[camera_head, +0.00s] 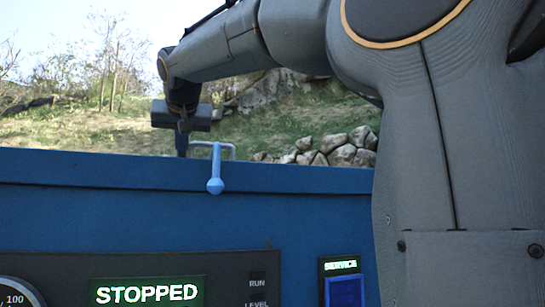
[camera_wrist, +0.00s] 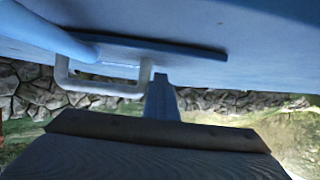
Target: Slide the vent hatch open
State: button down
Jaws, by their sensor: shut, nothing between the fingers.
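A grey U-shaped handle (camera_head: 233,150) stands up at the top of the blue cabinet, behind its front edge. In the wrist view the handle (camera_wrist: 105,89) projects from beside a flat blue plate (camera_wrist: 190,51), which looks like the vent hatch; I cannot tell how far open it is. My gripper (camera_head: 182,153) points down, to the left of the handle in the head view. Its shut fingers (camera_wrist: 161,80) are just right of the handle's end bar in the wrist view, outside the loop and empty. I cannot tell whether they touch the bar.
A light blue lever with a ball end (camera_head: 215,185) hangs over the cabinet's front edge, close to the handle. The blue cabinet (camera_head: 100,205) carries a STOPPED display (camera_head: 147,293) and a SERVICE panel (camera_head: 342,267). Rocks (camera_head: 335,150) and grass lie behind.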

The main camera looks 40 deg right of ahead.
jog(key=shift+s+d+p, duration=0.55)
jog(key=shift+s+d, duration=0.7)
jog(key=shift+d, duration=2.6)
jog(key=shift+s+d+p, duration=0.6)
jog(key=shift+s+d, duration=0.65)
jog(key=shift+d, duration=2.55)
jog(key=shift+s+d+p, duration=0.55)
jog(key=shift+s+d, duration=0.7)
jog(key=shift+d, duration=2.6)
jog(key=shift+w+a+r+p, duration=0.2)
jog(key=shift+a+r+p, duration=0.35)
jog(key=shift+r, duration=0.2)
jog(key=shift+w+a+r+p, duration=0.15)
jog(key=shift+a+r+p, duration=0.35)
jog(key=shift+r, duration=0.25)
jog(key=shift+s, duration=0.1)
jog(key=s+b, duration=0.1)
jog(key=s, duration=0.1)
jog(key=s+a+b, duration=0.1)
jog(key=s, duration=0.1)
jog(key=s+a+r+b, duration=0.1)
jog(key=s, duration=0.1)
jog(key=shift+s, duration=0.25)
jog(key=b, duration=0.2)
jog(key=shift+s+a+b, duration=0.1)
jog(key=shift+s+b, duration=0.2)
